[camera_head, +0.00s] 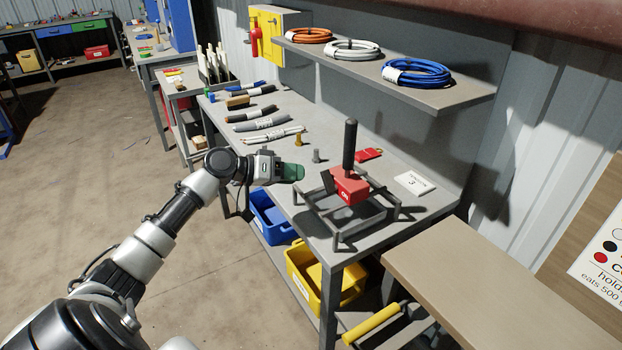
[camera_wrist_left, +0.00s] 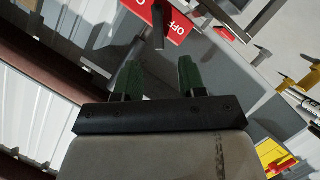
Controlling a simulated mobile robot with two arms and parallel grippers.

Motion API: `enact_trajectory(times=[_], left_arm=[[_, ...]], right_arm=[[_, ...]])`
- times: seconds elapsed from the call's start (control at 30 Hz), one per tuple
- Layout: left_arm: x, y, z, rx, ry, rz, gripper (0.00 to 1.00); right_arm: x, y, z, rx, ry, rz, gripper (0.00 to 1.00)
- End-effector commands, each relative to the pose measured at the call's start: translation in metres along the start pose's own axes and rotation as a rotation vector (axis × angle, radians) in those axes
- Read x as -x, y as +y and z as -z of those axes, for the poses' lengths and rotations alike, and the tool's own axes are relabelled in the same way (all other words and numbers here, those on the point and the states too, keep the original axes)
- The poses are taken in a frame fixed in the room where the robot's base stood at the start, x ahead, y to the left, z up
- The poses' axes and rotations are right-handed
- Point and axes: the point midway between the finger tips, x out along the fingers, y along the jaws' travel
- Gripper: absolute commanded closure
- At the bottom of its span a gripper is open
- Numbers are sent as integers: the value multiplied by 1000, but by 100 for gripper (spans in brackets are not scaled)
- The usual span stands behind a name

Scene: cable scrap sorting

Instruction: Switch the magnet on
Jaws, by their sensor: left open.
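The magnet is a red block (camera_head: 349,187) with a tall black handle (camera_head: 350,146), upright on a grey metal frame at the near end of the workbench. In the left wrist view a red face (camera_wrist_left: 172,18) reads "OFF", with a narrow grey bar (camera_wrist_left: 158,28) beside the word. My left gripper (camera_head: 292,172) is left of the magnet, apart from it. In the left wrist view its green fingers (camera_wrist_left: 158,75) are spread and empty, pointing toward the red face.
The grey frame (camera_head: 340,240) stands around the magnet's base. Two bolts (camera_head: 316,156) and several cable pieces (camera_head: 262,123) lie beyond on the bench. A white card (camera_head: 415,182) lies to the right. Blue (camera_head: 268,222) and yellow (camera_head: 303,277) bins sit below; a shelf (camera_head: 440,98) with cable coils hangs above.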

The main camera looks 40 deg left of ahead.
Motion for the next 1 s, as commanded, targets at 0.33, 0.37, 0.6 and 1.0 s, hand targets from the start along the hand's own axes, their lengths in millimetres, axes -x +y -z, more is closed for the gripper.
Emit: enact_trajectory(times=[0.33,0.37,0.6,1.0], left_arm=[[37,0,0,0,0,-1,60],[38,0,0,0,0,-1,60],[38,0,0,0,0,-1,60],[33,-14,-10,21,-2,33,60]], right_arm=[[-7,0,-1,0,0,0,57],[-7,0,-1,0,0,0,57],[-6,0,-1,0,0,0,57],[-5,0,-1,0,-1,0,57]])
